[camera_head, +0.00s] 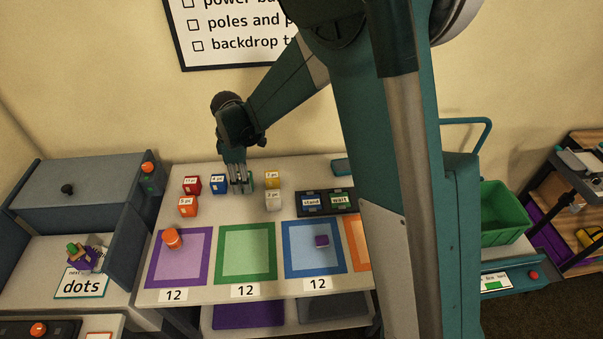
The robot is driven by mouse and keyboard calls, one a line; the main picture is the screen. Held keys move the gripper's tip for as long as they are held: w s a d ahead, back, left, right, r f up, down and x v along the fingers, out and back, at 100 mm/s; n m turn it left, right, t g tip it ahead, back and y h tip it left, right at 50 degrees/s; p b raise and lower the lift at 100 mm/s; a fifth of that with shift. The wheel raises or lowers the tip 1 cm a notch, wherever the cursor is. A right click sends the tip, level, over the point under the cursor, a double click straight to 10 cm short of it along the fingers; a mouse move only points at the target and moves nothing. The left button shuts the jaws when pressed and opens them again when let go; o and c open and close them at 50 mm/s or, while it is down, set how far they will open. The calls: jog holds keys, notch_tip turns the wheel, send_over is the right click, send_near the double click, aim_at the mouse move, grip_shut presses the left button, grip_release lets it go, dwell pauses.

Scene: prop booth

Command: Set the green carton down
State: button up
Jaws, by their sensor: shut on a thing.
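My gripper (241,185) points down at the back of the white table, among the small cartons. It is shut, and its fingers and the arm hide most of what is between them. No green carton stands clear elsewhere on the table, so I take the held thing to be the green carton. I cannot tell whether it touches the table top. A blue carton (219,184) stands just left of the fingers, and a yellow carton (272,180) and a white carton (273,201) stand to the right.
A red carton (192,185) and an orange carton (187,207) stand further left. In front lie a purple-framed mat (196,240), a green-framed mat (247,252), empty, and a blue-framed mat (304,262) with a purple block. A black tray (312,212) holds "stand" and "wait" tags.

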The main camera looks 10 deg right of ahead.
jog(key=w+d, duration=0.2)
jog(key=d, duration=0.1)
jog(key=w+d, duration=0.3)
jog(key=d, duration=0.1)
jog(key=w+d, duration=0.3)
jog(key=d, duration=0.1)
jog(key=shift+w+d+r, duration=0.1)
jog(key=shift+w+d, duration=0.1)
jog(key=w+d, duration=0.3)
jog(key=d, duration=0.4)
jog(key=w+d, duration=0.3)
jog(key=d, duration=0.4)
jog(key=shift+w+d, duration=0.2)
jog(key=shift+w, duration=0.2)
jog(key=shift+f+b, duration=0.45)
jog(key=shift+f, duration=2.65)
jog(key=shift+f, duration=1.85)
jog(key=shift+f+b, duration=0.15)
jog(key=shift+b, duration=0.2)
jog(key=o, duration=0.9)
